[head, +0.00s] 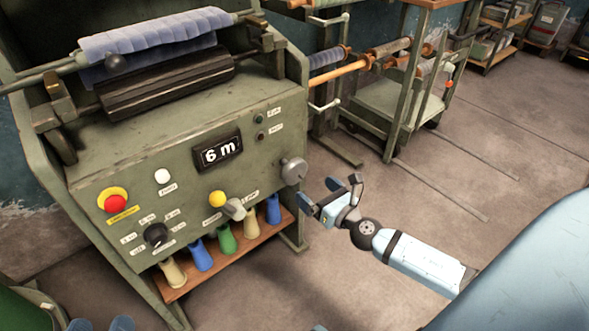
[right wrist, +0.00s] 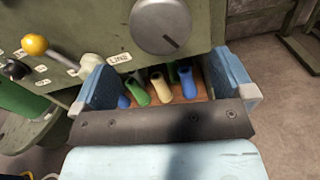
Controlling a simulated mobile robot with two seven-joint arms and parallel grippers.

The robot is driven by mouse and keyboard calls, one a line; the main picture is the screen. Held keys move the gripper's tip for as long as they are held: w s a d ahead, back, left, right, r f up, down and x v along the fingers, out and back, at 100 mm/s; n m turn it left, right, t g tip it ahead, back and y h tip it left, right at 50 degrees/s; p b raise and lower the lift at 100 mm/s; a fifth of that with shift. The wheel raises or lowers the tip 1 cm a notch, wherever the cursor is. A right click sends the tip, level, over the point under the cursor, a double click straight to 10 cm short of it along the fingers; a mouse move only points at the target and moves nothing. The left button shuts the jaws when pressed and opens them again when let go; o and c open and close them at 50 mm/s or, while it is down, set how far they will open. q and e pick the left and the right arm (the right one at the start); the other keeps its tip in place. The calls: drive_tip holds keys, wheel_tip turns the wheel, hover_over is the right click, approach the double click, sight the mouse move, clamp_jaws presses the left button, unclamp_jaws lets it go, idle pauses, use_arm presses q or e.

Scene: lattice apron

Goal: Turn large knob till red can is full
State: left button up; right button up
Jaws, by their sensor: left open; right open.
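A large round grey knob (head: 293,170) sits at the right end of the green machine's sloped panel. No red can is visible in either view.
The panel holds a "6 m" display (head: 218,152), a red button (head: 115,203), a black knob (head: 156,235) and a yellow ball (head: 217,198). Several coloured spools stand on a wooden shelf (head: 180,287) below. A rack (head: 391,128) stands behind right; open floor lies right.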

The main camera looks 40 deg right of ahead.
sight(297, 175)
drive_tip(key=w, duration=1)
drive_tip(key=shift+a, duration=0.35)
drive_tip(key=c, duration=0.7)
